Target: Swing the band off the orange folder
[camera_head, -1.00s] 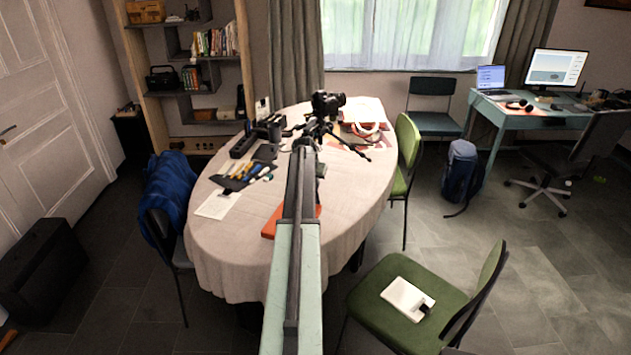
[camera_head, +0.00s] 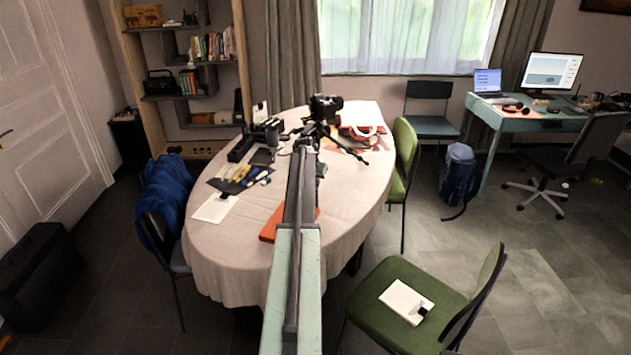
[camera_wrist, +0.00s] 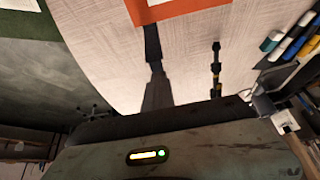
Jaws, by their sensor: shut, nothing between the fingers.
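The orange folder (camera_head: 271,227) lies on the near part of the table, partly hidden under my arm. Its edge also shows at the top of the wrist view (camera_wrist: 178,8). I cannot clearly make out a band; a narrow dark strip (camera_wrist: 152,42) reaches the folder's edge in the wrist view, and I cannot tell what it is. My gripper (camera_head: 308,142) is at the far end of my arm, beyond the folder and close to the black tripod with a camera (camera_head: 326,104). It is shut and empty; its fingers are hard to make out.
The table (camera_head: 235,255) has a pale cloth. Pens and tools (camera_head: 240,178) lie left of my arm, a white card (camera_head: 214,208) nearer. A red and white object (camera_head: 360,130) is right of the tripod. A green chair (camera_head: 440,290) stands front right. The table's right front is clear.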

